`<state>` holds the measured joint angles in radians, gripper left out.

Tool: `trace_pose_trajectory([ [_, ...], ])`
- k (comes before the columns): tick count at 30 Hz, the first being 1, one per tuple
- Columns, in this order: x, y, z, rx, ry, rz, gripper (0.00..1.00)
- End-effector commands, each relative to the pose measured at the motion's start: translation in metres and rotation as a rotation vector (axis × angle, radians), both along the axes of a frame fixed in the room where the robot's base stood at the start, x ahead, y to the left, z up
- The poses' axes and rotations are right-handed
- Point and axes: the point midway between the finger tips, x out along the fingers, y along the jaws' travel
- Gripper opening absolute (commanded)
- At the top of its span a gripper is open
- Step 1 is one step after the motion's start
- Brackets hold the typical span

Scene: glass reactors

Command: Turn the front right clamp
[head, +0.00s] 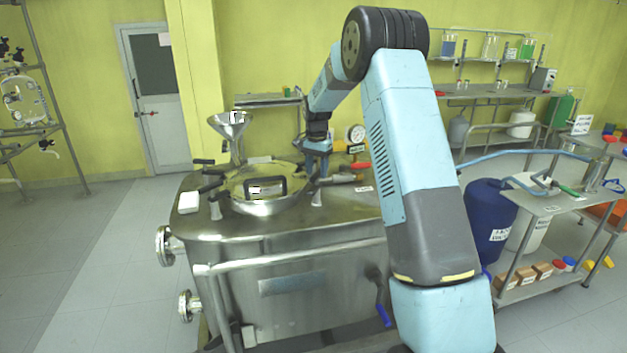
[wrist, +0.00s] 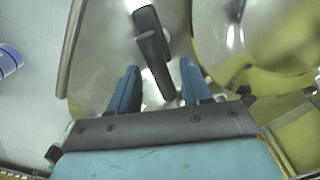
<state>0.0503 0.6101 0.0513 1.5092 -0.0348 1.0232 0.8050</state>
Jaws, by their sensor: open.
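A steel reactor (head: 290,240) stands in front of me with a round shiny lid (head: 240,200) on top. Clamps with black handles sit around the lid. One black clamp handle (head: 310,180) is at the lid's right side, close to my gripper (head: 318,158). In the wrist view my gripper (wrist: 160,78) is open. A black clamp handle (wrist: 152,50) lies between and beyond its two blue fingers, slanting, with a gap to both sides. Whether it touches either finger cannot be told. The curved lid (wrist: 215,50) is to the right.
Left clamp handles (head: 211,187), a steel funnel (head: 230,128) and a pressure gauge (head: 355,134) stand around the lid. A front rail (head: 290,258) runs along the reactor. A cart (head: 550,205) and a blue drum (head: 488,215) are at the right. Floor at the left is clear.

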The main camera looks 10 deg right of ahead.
Motion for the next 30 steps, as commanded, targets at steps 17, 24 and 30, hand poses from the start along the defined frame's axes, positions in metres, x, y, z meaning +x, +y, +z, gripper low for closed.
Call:
trace_pose_trajectory([
  [17, 0.000, 0.000, -0.038, 0.000, 0.000, -0.001, 0.48],
  [24, 0.000, 0.001, -0.038, 0.000, 0.000, 0.000, 0.36],
  [30, 0.000, 0.001, -0.038, 0.001, -0.001, 0.000, 0.17],
])
